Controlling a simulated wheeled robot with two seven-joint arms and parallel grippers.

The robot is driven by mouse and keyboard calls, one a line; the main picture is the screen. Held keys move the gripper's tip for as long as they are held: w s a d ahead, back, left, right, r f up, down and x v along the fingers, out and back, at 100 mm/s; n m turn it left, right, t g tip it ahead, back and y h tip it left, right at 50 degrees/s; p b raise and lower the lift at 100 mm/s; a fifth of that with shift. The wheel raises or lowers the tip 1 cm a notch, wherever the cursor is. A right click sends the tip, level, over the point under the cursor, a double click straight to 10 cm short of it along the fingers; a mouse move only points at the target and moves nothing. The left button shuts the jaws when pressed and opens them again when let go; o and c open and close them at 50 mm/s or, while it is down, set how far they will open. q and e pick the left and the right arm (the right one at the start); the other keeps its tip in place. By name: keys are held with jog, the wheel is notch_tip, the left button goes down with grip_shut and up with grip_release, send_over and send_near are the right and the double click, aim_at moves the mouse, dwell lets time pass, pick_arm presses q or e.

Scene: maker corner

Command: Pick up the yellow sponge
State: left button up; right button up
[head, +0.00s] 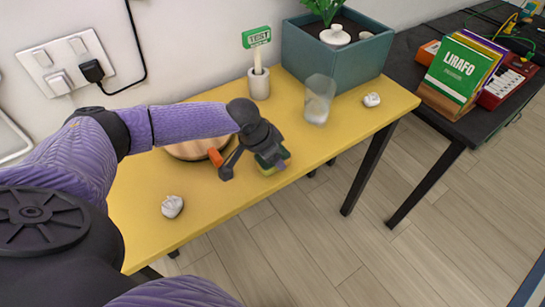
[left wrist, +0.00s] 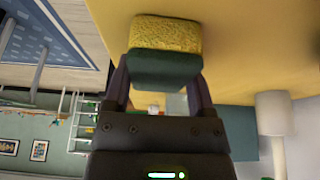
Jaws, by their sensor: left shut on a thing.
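The yellow sponge (left wrist: 166,36) has a dark green scouring side and sits between the two fingers of my left gripper (left wrist: 160,84) in the left wrist view. In the head view, my left gripper (head: 250,165) is over the front part of the yellow table (head: 225,210) and is shut on the sponge. Only part of the sponge (head: 284,154) shows there, behind the dark fingers. I cannot tell whether it touches the tabletop. My right gripper is not in view.
A clear cup (head: 319,98), a teal planter (head: 335,60) and a white pot with a green sign (head: 259,83) stand behind. White lumps (head: 172,206) (head: 371,99) lie on the table. A round wooden piece (head: 190,150) with something orange (head: 215,157) is beside my arm.

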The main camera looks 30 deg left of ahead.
pick_arm(q)
jog(key=shift+r, duration=0.35)
notch_tip(320, 180, up, 9)
jog(key=p, duration=0.4)
jog(key=shift+r, duration=0.15)
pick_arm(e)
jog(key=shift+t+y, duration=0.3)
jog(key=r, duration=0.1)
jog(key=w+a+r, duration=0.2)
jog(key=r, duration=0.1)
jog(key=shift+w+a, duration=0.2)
